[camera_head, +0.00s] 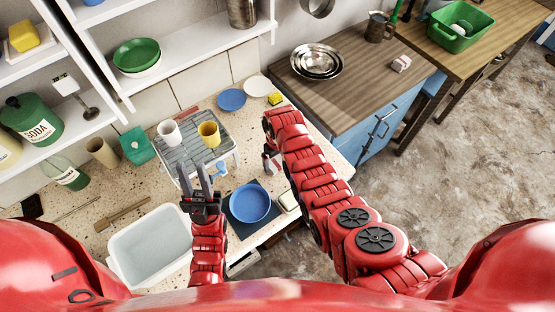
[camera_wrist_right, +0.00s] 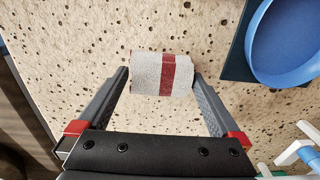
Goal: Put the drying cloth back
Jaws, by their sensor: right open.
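The drying cloth (camera_wrist_right: 162,74), pale grey with a red stripe, lies folded on the speckled stone top in the right wrist view. My right gripper (camera_wrist_right: 163,90) is open, its fingers on either side of the cloth's near part. In the head view my right gripper (camera_head: 271,160) is mostly hidden by its own arm. A pale thing (camera_head: 288,201) lies right of the blue bowl there; I cannot tell whether it is the cloth. My left gripper (camera_head: 196,178) is open and empty, in front of the grey rack.
A blue bowl (camera_head: 250,203) sits on a dark mat, beside the cloth in the wrist view (camera_wrist_right: 290,40). The rack (camera_head: 222,151) carries a white and a yellow mug. A white basin (camera_head: 152,247) stands front left. A small pink-and-white thing (camera_head: 401,63) lies on the wooden counter.

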